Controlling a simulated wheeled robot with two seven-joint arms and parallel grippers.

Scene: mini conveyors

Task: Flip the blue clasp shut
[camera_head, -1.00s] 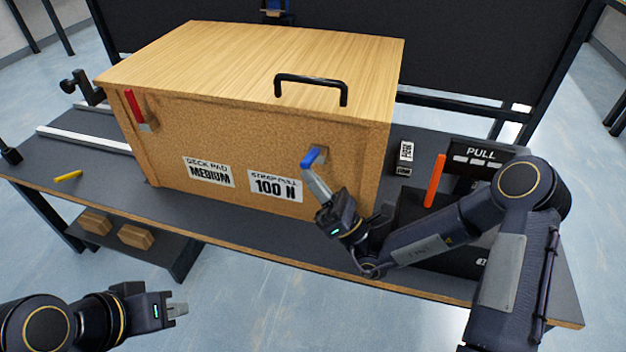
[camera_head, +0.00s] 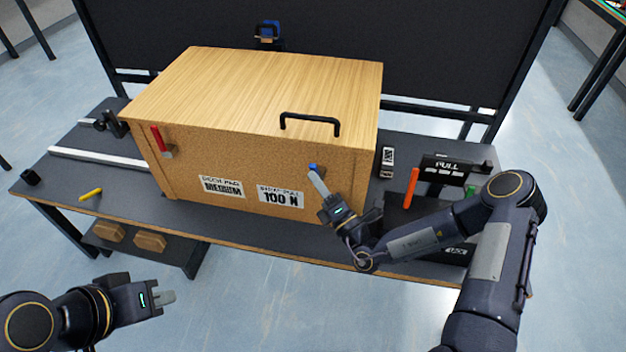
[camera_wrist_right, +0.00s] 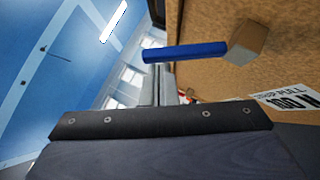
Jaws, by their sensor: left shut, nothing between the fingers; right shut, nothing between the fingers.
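The blue clasp (camera_head: 312,167) is on the right part of the wooden box's front face, mostly hidden behind my right gripper in the head view. In the right wrist view the blue lever (camera_wrist_right: 185,52) sticks out to the left from its metal bracket (camera_wrist_right: 247,43). My right gripper (camera_head: 317,182) is shut and empty, its tip right at the clasp. Its grey fingers (camera_wrist_right: 150,90) show just below the lever; I cannot tell whether they touch it. My left gripper (camera_head: 167,297) is shut and empty, low at the left, away from the box.
The wooden box (camera_head: 240,85) has a black handle (camera_head: 310,120) and a red clasp (camera_head: 157,139) standing upright at its left. An orange upright bar (camera_head: 411,188) and a PULL panel (camera_head: 455,168) stand to the right. A yellow stick (camera_head: 90,194) lies at the table's left.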

